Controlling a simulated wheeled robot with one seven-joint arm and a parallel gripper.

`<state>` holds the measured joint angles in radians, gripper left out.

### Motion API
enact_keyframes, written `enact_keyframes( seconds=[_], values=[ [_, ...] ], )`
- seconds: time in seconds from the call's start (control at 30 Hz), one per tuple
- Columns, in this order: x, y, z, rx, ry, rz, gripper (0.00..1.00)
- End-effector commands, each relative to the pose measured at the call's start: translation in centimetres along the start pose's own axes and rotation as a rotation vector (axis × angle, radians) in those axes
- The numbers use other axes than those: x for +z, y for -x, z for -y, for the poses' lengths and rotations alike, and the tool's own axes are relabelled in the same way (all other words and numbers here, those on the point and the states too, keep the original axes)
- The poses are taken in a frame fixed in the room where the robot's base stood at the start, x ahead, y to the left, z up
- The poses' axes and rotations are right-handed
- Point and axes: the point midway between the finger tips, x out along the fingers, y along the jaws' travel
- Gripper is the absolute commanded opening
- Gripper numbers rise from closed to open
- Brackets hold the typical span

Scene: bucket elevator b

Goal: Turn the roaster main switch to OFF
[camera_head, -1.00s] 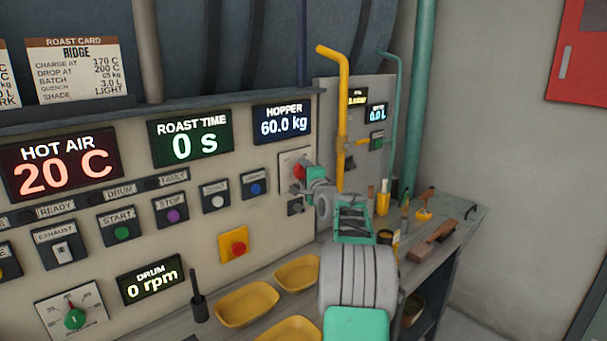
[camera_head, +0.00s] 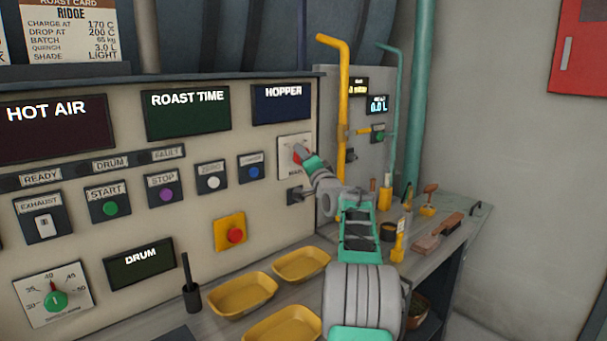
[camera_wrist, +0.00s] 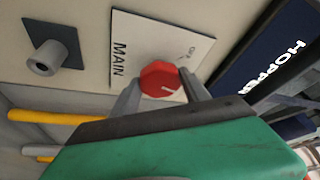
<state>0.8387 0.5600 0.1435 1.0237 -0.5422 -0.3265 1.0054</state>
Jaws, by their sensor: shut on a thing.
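The main switch is a red knob (camera_wrist: 162,80) on a white plate marked MAIN (camera_wrist: 140,30), seen in the wrist view. My gripper (camera_wrist: 155,90) is shut on the knob, one finger on each side. In the head view the red knob (camera_head: 297,153) and its plate (camera_head: 288,143) are partly hidden by my gripper (camera_head: 305,157). The hot air (camera_head: 45,115), roast time (camera_head: 187,112), hopper (camera_head: 283,103) and drum (camera_head: 140,262) displays show only their names, no values.
A grey socket-like fitting (camera_wrist: 45,60) sits beside the plate. A red emergency button (camera_head: 235,235) is on a yellow plate lower left. Yellow trays (camera_head: 243,294) stand on the bench below. A yellow pipe (camera_head: 343,110) rises to the right.

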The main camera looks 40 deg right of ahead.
Motion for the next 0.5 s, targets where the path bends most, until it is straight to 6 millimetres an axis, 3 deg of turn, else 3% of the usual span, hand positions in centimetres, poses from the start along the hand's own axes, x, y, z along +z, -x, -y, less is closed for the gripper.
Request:
enact_keyframes(
  seconds=[0.03, 0.5],
  values=[
    [0.36, 0.15, -0.93, -0.015, 0.039, 0.0, 0.13],
    [-0.05, -0.02, -0.69, -0.184, 0.452, 0.001, 0.13]
  ],
)
